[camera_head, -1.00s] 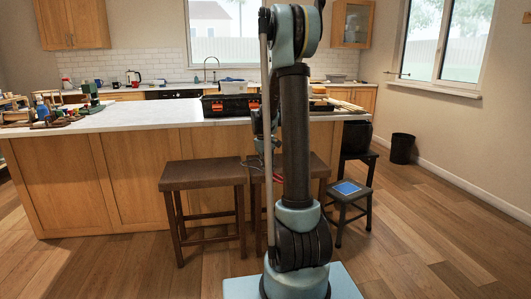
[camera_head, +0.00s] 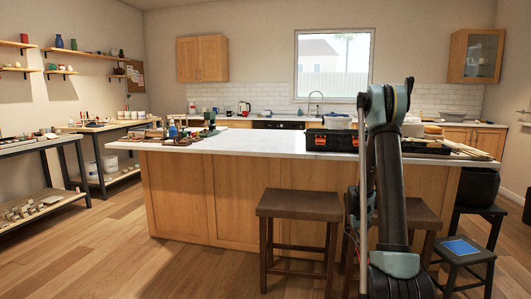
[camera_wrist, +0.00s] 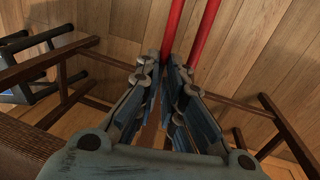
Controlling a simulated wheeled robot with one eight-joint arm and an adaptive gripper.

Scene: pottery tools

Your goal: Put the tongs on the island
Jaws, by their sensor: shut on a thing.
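The tongs (camera_wrist: 205,28) show in the wrist view as two long red bars that run out of the top of the picture. My gripper (camera_wrist: 176,66) is shut on them, and their far ends are out of frame. In the head view my gripper is mostly hidden behind my own arm, low in front of the island. The island (camera_head: 250,146) has a white top and wooden side panels. It stands ahead of me, and the held tongs are apart from its top.
Pottery tools (camera_head: 180,133) crowd the island's left end. A black and orange toolbox (camera_head: 331,140) stands on its right part, with a clear stretch between. Dark stools (camera_head: 298,205) line its front.

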